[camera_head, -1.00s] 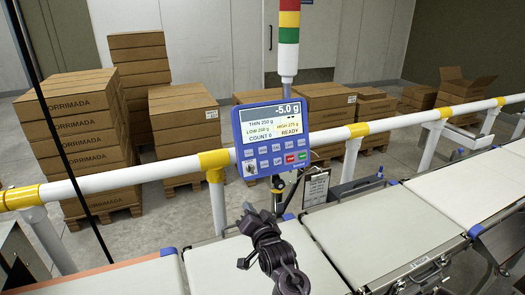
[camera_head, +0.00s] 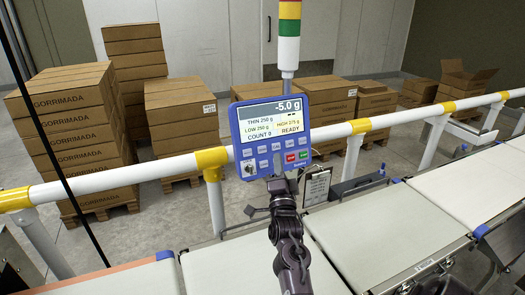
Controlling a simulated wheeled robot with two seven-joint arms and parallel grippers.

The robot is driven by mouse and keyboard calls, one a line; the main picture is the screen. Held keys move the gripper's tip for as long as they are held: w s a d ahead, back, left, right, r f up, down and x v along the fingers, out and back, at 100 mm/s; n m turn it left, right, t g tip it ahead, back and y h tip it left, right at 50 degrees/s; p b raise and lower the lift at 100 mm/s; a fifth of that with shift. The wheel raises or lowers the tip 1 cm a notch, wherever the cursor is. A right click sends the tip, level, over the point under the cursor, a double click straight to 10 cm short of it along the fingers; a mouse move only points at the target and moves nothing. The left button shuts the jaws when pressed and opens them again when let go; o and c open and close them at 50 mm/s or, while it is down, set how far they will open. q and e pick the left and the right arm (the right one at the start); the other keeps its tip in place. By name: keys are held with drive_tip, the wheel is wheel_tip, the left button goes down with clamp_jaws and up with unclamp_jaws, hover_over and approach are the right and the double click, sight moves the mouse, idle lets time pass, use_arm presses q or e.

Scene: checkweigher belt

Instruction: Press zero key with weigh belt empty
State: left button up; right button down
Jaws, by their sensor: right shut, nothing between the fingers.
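The blue control panel (camera_head: 271,133) stands on a post behind the belts, with a screen (camera_head: 274,115) reading -5.0 g, COUNT 0 and READY. Below the screen are rows of small keys (camera_head: 276,155), including a red and a green one; their labels are too small for me to tell which is zero. My right gripper (camera_head: 278,184) is shut and empty, just below the panel's lower edge in the picture; I cannot tell whether it touches the panel. The pale belt sections (camera_head: 370,235) beneath and beside my arm show no load. My left gripper is out of view.
A white rail (camera_head: 120,178) with yellow joints runs across behind the belts. A clipboard (camera_head: 317,187) hangs right of my gripper. A red, yellow and green light tower (camera_head: 289,28) rises behind the panel. Stacked cartons (camera_head: 75,130) stand beyond the rail.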

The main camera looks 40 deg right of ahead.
sight(262, 150)
drive_tip(key=shift+w+d+f+b, duration=0.4)
drive_tip(key=shift+w+b, duration=0.5)
drive_tip(key=shift+w, duration=0.4)
drive_tip(key=shift+w+d+f+b, duration=0.45)
drive_tip(key=shift+w+b, duration=0.45)
drive_tip(key=shift+w, duration=0.45)
drive_tip(key=shift+w+d+f+b, duration=0.4)
drive_tip(key=shift+w+b, duration=0.5)
drive_tip(key=shift+w, duration=0.4)
drive_tip(key=shift+r, duration=0.1)
drive_tip(key=shift+w+d+b, duration=0.1)
drive_tip(key=shift+w+b, duration=0.25)
drive_tip(key=shift+b, duration=0.05)
drive_tip(key=shift+w+d+f+b, duration=0.1)
drive_tip(key=shift+w+f+b, duration=0.15)
drive_tip(key=shift+w+b, duration=0.15)
drive_tip(key=shift+s+r, duration=0.1)
drive_tip(key=shift+s, duration=0.05)
drive_tip(key=shift+s+a+r+p, duration=0.15)
drive_tip(key=shift+s+a+p, duration=0.1)
drive_tip(key=shift+s+p, duration=0.4)
